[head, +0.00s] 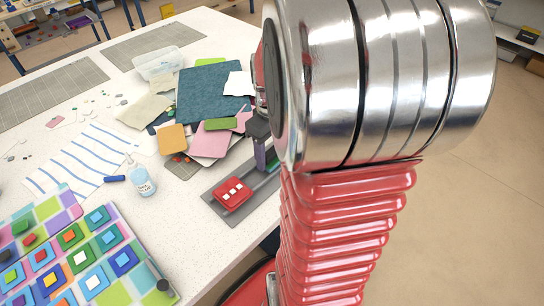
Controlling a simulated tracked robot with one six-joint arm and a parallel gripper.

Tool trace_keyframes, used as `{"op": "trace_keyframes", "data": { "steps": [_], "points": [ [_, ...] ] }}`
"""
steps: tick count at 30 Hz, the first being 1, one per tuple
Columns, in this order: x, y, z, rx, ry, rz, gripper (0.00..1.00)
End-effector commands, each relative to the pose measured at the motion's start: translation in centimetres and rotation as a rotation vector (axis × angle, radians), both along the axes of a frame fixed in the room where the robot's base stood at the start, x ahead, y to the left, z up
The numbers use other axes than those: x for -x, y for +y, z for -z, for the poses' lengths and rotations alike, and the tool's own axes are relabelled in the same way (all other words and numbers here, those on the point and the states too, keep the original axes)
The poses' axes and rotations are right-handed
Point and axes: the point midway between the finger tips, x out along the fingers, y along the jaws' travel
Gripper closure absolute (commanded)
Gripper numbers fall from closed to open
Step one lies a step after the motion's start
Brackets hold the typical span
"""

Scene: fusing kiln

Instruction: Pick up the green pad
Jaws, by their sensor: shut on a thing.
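My gripper (264,164) reaches down beside the arm with its dark fingers over the far right end of a grey tray (218,207). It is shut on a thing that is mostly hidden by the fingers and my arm. A narrow green strip (273,166) shows at the fingertips and looks like the edge of the green pad. Whether it touches the tray I cannot tell. A separate olive-green block (220,124) lies on the pink sheet (209,145), left of the gripper and apart from the fingertips.
A red tile with white squares (233,193) sits on the tray. An orange pad (172,138), a blue-green sheet (213,90) and a clear bin (158,63) lie behind. A bottle (141,180) and colourful tiles (88,262) stand left. The table's right edge is close.

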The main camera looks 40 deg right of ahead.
Motion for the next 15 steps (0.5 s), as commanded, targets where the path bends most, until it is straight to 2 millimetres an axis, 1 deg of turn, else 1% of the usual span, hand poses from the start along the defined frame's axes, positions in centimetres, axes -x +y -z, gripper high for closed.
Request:
{"op": "trace_keyframes", "data": {
  "steps": [1,2,10,15],
  "points": [
    [0.0,0.0,0.0,0.000,0.000,0.000,0.66],
    [0.0,0.0,0.0,0.000,0.000,0.000,0.68],
    [0.0,0.0,-0.1,0.001,-0.001,0.000,0.68],
    [-0.1,0.0,-1.3,0.002,-0.002,0.000,0.68]
  ]
}}
